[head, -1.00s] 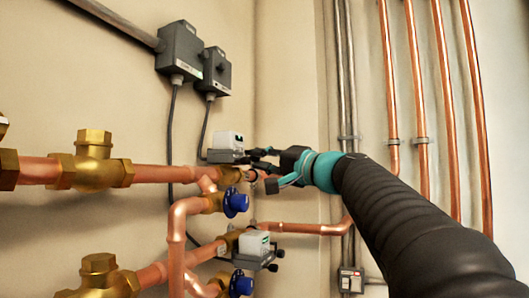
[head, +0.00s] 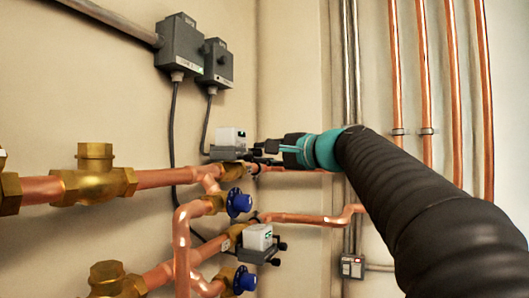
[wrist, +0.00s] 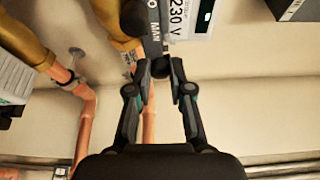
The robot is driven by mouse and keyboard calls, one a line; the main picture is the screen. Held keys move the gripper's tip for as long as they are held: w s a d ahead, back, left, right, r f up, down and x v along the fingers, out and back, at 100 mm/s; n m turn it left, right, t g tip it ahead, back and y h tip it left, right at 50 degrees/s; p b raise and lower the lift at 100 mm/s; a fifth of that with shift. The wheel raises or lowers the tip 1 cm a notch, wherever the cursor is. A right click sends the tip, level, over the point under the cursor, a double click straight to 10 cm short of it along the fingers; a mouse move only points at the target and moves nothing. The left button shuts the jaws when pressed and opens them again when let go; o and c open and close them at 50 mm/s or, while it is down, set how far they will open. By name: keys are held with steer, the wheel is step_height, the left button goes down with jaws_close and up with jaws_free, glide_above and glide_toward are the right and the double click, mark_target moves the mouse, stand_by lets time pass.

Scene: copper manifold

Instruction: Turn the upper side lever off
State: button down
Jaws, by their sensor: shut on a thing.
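The upper valve actuator (head: 232,137) is a white box on a grey base, mounted on the upper copper pipe. It also shows in the wrist view as a white face marked 230 V (wrist: 190,18). Its side lever shows in the wrist view as a grey strip marked MAN, ending in a black knob (wrist: 160,68). My gripper (wrist: 161,72) has its fingertips shut on that knob, one on each side. In the head view my gripper (head: 269,147) is at the right side of the actuator, and its fingers largely hide the lever.
A lower actuator (head: 258,238) with black knobs sits below, near two blue valve caps (head: 239,203). Brass fittings (head: 95,175) and copper pipes fill the left. Grey boxes (head: 180,45) hang on the wall above. Vertical pipes (head: 399,70) stand at the right.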

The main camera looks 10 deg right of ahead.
steer(key=c, duration=1.1)
jaws_free()
steer(key=shift+a, duration=0.1)
steer(key=shift+o, duration=0.2)
steer(key=v, duration=1.2)
